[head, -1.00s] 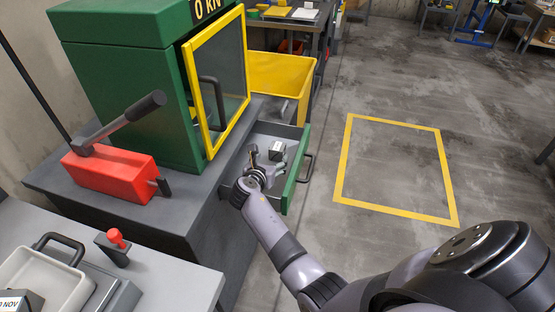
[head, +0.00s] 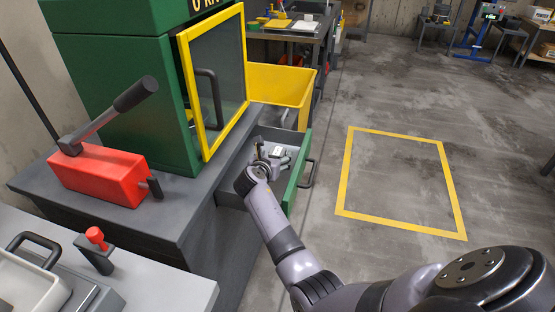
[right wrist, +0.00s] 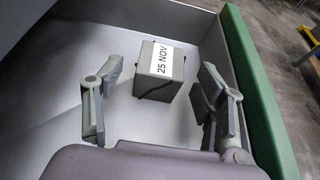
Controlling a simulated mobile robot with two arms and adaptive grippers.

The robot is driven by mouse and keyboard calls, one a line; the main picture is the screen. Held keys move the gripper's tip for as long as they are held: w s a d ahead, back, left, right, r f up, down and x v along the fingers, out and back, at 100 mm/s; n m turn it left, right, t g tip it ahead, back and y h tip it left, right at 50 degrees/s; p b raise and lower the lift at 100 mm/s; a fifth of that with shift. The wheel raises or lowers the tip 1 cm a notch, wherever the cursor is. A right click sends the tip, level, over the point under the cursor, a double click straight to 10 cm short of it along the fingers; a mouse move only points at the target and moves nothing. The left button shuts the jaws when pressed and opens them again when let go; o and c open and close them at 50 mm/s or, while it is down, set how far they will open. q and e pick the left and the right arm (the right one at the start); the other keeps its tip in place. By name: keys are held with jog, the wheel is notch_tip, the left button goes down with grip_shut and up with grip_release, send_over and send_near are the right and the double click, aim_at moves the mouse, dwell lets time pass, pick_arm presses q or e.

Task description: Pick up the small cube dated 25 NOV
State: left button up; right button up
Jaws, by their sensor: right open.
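The small grey cube (right wrist: 158,88) with a white label reading 25 NOV sits in the open drawer (right wrist: 215,18). In the right wrist view it lies ahead of my right gripper (right wrist: 158,106), between the lines of the two spread fingers and apart from both. The gripper is open and empty. In the head view my right gripper (head: 268,155) reaches into the green-fronted drawer (head: 297,172), and the cube (head: 277,151) shows beside the fingers, partly hidden. My left gripper is not in view.
The green machine (head: 120,90) with its yellow-framed door (head: 215,85) stands left of the drawer. A red block with a lever (head: 98,176) sits on the bench. A yellow bin (head: 282,90) is behind the drawer. The floor right of it is clear.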

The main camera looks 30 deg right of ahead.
jog(key=shift+c, duration=0.4)
jog(key=c, duration=1.3)
jog(key=shift+c, duration=0.5)
jog(key=shift+r, duration=0.1)
